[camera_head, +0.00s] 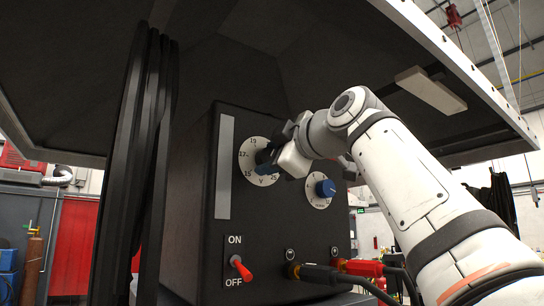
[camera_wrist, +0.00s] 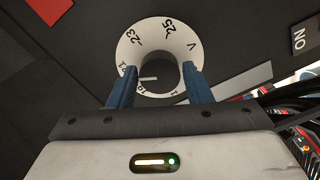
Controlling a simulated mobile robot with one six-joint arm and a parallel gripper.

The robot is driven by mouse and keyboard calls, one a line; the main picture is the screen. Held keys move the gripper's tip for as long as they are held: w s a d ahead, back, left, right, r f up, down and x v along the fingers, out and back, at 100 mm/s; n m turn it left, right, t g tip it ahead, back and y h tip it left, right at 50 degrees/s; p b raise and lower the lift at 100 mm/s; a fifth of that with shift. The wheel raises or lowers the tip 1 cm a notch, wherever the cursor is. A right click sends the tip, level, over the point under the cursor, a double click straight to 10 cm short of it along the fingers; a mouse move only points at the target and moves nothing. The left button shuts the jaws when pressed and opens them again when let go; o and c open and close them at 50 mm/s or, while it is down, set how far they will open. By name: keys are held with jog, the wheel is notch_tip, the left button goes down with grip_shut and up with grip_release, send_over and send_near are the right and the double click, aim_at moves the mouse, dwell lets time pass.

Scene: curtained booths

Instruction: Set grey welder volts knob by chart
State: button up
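The dark grey welder box (camera_head: 215,165) stands under a dark hood. Its volts dial (camera_head: 250,146) is a white ring marked from 15 to 25 with a V. In the wrist view the dial (camera_wrist: 160,27) surrounds the dark volts knob (camera_wrist: 160,72). The knob's white pointer line lies toward the gap between 21 and 19. My gripper (camera_wrist: 160,85) has one blue finger at each side of the knob and looks closed on it. In the head view my gripper (camera_head: 270,160) covers the knob and the dial's right part. I see no readable chart.
A second dial with a blue knob (camera_head: 325,188) sits to the lower right, close to my wrist. A red ON/OFF switch (camera_head: 241,268) is below. Black and red cable plugs (camera_head: 360,268) project at the bottom.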

jog(key=shift+o, duration=1.3)
jog(key=b+v, duration=0.2)
jog(key=v, duration=0.6)
jog(key=shift+w, duration=0.1)
